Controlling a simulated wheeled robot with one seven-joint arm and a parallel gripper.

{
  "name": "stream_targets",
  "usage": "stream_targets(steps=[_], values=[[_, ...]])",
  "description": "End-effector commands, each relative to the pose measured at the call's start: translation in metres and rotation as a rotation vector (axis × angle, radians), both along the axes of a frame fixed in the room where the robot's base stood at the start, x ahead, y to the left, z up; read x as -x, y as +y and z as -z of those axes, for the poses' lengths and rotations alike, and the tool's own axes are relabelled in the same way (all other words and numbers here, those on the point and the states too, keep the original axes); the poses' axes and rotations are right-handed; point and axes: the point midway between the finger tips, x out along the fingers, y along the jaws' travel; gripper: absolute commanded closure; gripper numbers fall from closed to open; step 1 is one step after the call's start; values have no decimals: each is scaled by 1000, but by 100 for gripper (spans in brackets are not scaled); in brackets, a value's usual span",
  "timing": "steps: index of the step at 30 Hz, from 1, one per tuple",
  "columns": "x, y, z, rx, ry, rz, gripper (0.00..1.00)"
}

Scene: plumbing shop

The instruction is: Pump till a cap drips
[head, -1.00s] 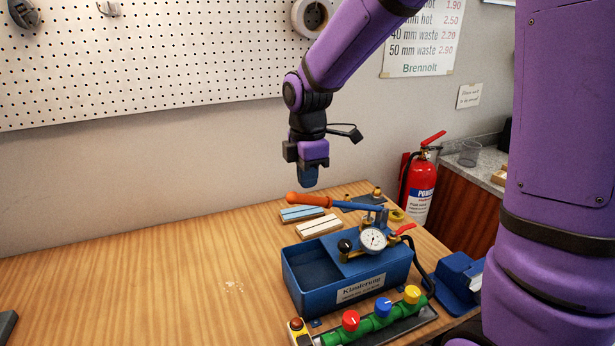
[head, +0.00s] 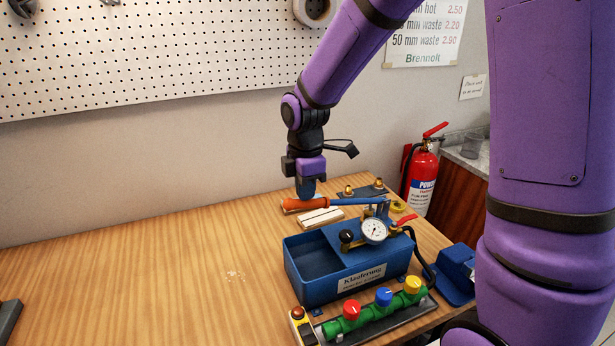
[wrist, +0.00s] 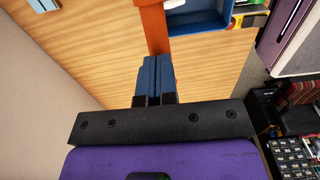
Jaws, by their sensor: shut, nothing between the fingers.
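A blue hand test pump (head: 345,295) stands on the bench with an open tank at its left. Its lever (head: 350,201) ends in an orange handle (head: 297,206) and lies about level. A round white gauge (head: 374,230) sits on top. My gripper (head: 306,197) points down, its blue fingers shut and empty at the orange handle; whether they touch it is unclear. In the wrist view the shut fingers (wrist: 156,77) meet the orange handle (wrist: 153,28). A green pipe (head: 365,325) in front carries red (head: 351,310), blue (head: 383,297) and yellow (head: 413,285) caps or knobs. No drip is discernible.
Brass fittings (head: 378,183) on a dark plate and a pale-topped block (head: 320,218) lie behind the pump. A blue object (head: 456,273) and fire extinguisher (head: 421,177) are at right.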

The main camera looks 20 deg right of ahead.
Motion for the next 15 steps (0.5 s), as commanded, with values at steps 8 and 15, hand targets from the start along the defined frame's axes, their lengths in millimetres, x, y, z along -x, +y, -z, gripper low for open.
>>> stream_targets(steps=[8,15], values=[[1,5,32,0,4,-1,100],[1,9,58,1,3,-1,100]])
